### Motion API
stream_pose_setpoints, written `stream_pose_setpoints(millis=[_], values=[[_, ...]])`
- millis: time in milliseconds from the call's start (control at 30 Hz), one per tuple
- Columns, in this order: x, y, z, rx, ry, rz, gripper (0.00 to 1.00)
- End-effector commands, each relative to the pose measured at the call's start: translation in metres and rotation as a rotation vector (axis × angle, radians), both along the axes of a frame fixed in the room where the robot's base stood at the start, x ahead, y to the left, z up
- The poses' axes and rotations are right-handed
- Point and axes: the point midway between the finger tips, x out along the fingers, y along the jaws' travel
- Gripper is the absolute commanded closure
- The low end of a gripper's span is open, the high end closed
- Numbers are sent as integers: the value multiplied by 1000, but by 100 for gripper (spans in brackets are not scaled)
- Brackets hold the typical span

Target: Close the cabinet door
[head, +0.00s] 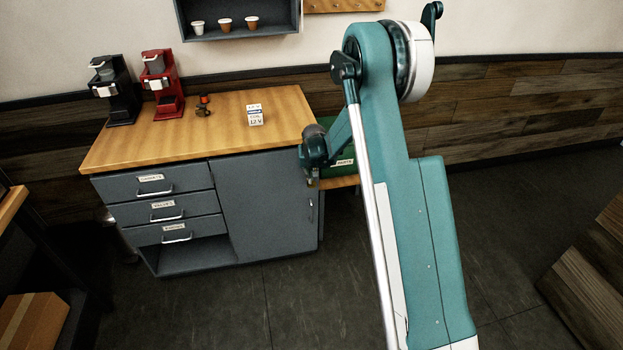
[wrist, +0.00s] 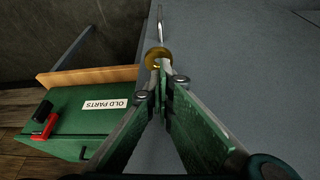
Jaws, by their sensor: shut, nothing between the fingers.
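The grey cabinet door (head: 262,208) is on the right half of the cabinet front. In the head view it looks flush or nearly flush with the front; a small gap cannot be told. Its upright metal handle (head: 311,210) is near the right edge. My gripper (head: 311,183) is shut and empty at the door's upper right, above the handle. In the wrist view the fingertips (wrist: 160,66) are together beside the door's grey face (wrist: 235,75), with the handle (wrist: 160,22) beyond them. A round brass piece (wrist: 156,57) shows at the fingertips; whether they touch it cannot be told.
Three labelled drawers (head: 160,208) are left of the door, above an open shelf. A green box labelled old parts (wrist: 75,120) sits right of the cabinet in the head view. Two coffee brewers (head: 162,85) stand on the wooden top. The floor in front is clear.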

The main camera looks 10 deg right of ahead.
Motion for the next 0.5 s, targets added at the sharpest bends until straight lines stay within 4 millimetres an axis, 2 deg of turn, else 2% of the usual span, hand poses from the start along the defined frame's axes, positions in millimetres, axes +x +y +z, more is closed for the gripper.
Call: stream_pose_setpoints(millis=[33,333,500], values=[[12,-3,4,-2,-20,-2,100],[13,-4,4,-3,-20,-4,100],[6,-4,4,-3,-18,-4,100]])
